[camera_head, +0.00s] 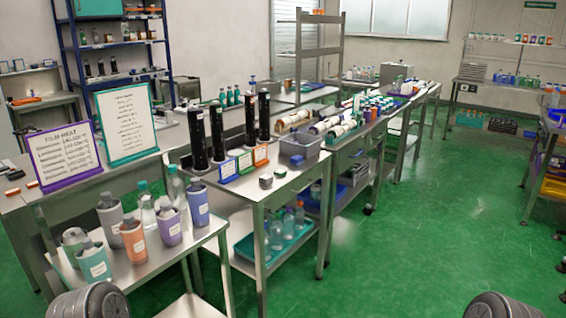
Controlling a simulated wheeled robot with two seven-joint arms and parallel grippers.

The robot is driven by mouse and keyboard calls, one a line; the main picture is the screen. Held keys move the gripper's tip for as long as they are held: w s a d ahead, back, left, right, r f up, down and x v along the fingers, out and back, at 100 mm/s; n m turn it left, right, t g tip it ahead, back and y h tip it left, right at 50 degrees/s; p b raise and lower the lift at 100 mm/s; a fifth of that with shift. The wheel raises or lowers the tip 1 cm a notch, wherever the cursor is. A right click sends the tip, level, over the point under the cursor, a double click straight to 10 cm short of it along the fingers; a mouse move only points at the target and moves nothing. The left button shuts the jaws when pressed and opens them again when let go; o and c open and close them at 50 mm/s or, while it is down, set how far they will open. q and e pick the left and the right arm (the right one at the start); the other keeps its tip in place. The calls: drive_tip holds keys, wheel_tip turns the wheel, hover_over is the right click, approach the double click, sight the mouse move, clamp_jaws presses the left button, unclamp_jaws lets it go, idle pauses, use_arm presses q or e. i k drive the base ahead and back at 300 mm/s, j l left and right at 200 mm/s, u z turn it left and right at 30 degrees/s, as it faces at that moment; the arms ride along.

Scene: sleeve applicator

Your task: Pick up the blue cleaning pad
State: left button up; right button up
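I cannot pick out the blue cleaning pad with certainty. Three small pad-like blocks lie near the front right edge of the near steel table (240,205). Neither of my grippers shows. Only rounded grey parts of my arms show at the bottom left and bottom right.
Labelled bottles (135,240) crowd the low front-left table. Tall black cylinders (217,132) and small framed cards (245,162) stand behind the blocks. A purple-framed sign (65,157) and a green-framed sign (125,122) stand left. The green floor (430,220) at right is open.

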sight(295, 160)
drive_tip(key=z, duration=2)
drive_tip(key=u, duration=2)
drive_tip(key=i+l+u, duration=0.1)
drive_tip(key=u, duration=0.75)
drive_tip(key=i+l+u, duration=0.3)
drive_tip(key=l, duration=0.3)
drive_tip(key=i+l+u, duration=0.25)
drive_tip(key=i+l, duration=0.15)
drive_tip(key=l, duration=0.3)
drive_tip(key=i+l+u, duration=0.15)
drive_tip(key=l, duration=0.2)
drive_tip(key=i+l+u, duration=0.15)
drive_tip(key=l, duration=0.25)
